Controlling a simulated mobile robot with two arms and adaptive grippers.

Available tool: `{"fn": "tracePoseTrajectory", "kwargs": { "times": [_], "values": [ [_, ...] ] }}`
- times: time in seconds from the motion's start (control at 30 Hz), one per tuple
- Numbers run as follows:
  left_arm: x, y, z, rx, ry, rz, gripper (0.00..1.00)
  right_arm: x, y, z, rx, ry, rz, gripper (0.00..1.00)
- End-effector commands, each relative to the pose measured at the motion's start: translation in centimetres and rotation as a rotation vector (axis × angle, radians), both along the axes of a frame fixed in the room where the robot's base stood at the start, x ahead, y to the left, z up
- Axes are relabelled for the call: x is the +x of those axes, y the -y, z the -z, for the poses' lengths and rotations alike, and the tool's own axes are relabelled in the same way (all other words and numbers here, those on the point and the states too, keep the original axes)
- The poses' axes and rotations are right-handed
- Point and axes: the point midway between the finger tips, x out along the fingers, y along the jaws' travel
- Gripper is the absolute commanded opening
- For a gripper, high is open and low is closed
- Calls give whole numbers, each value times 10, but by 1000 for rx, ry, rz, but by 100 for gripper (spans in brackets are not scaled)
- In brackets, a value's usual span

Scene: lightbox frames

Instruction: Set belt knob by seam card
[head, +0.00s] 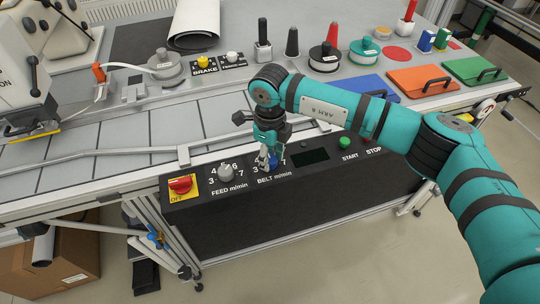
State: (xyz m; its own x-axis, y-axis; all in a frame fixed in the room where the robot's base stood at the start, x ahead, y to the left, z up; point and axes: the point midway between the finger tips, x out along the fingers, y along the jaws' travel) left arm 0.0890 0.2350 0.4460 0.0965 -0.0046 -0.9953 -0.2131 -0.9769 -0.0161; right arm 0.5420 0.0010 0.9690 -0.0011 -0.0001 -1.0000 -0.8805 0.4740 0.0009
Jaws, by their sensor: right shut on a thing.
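The control panel (200,199) on the front of the bench carries a FEED knob (226,173), grey, and beside it a BELT dial. My right gripper (268,156) points down over the BELT dial and is shut on the belt knob, whose blue part barely shows between and behind the fingers. The fingers hide most of the knob and part of its scale, so its setting cannot be read. I cannot make out a card with readable seam text. My left gripper is not in view.
A red OFF switch (180,185) on yellow sits at the panel's left end. A dark display (310,157), a green START button (344,143) and STOP lie to the right, close under my arm.

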Motion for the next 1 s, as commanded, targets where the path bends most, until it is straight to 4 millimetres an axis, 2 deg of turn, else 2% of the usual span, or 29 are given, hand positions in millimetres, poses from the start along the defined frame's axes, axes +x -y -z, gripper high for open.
{"fn": "tracePoseTrajectory", "kwargs": {
  "times": [0.27, 0.6, 1.0],
  "values": [
    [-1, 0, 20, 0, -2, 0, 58, 1, 1, 2, 0, 4, 147, 3],
    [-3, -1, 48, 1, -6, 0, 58, 1, 0, 2, 2, 5, 433, 3],
    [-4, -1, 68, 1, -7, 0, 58, 2, 0, 0, 1, 5, 688, 3]
  ]
}}
